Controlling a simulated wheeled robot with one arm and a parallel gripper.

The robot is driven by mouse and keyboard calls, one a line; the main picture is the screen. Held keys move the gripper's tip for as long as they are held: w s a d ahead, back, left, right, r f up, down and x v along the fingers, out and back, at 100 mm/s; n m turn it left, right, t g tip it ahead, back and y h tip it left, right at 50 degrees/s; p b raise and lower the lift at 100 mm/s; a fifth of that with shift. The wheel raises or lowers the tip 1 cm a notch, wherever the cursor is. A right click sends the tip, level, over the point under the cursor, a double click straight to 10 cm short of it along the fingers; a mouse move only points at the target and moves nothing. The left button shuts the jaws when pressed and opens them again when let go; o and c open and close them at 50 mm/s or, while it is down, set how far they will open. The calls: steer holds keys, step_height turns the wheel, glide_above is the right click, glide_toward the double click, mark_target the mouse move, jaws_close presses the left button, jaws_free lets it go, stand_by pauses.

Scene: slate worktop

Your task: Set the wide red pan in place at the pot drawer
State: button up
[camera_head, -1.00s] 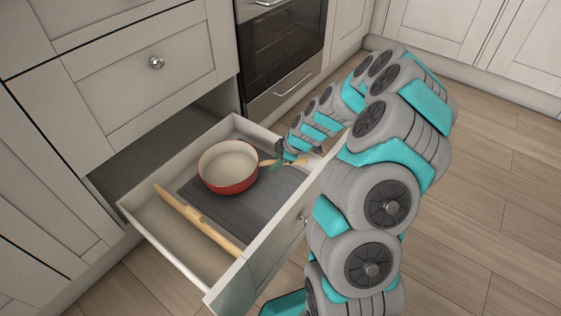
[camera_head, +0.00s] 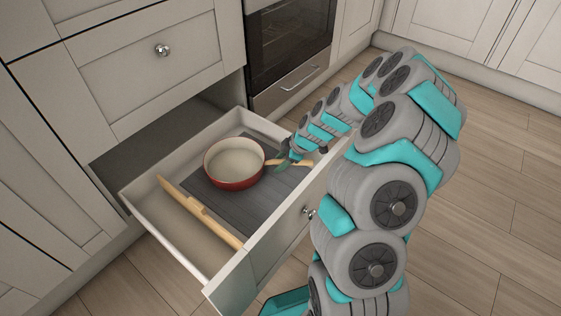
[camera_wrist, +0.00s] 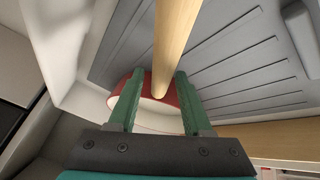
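The wide red pan (camera_head: 234,181), cream inside, is upright in the open pot drawer (camera_head: 150,226), over a dark grey ribbed mat (camera_head: 228,212). Its wooden handle (camera_head: 274,162) points right, toward the drawer's right wall. My gripper (camera_head: 284,164) is at the handle. In the wrist view, the green fingers of my gripper (camera_wrist: 160,73) stand on either side of the handle (camera_wrist: 174,42), with a visible gap at each side. Part of the red pan wall (camera_wrist: 164,102) shows between and behind the fingers. The pan's underside is hidden, so its contact with the mat cannot be seen.
A wooden divider strip (camera_head: 200,211) runs along the left part of the drawer, with bare floor left of it. Cabinet fronts (camera_head: 140,70) rise behind, and an oven (camera_head: 288,45) stands at the back right. My arm spans the drawer's right side.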

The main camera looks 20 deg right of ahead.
steer(key=shift+o, duration=0.8)
steer(key=shift+r, duration=0.1)
steer(key=v, duration=0.7)
steer(key=shift+r+p, duration=0.3)
steer(key=shift+s+d, duration=0.1)
steer(key=shift+s, duration=0.05)
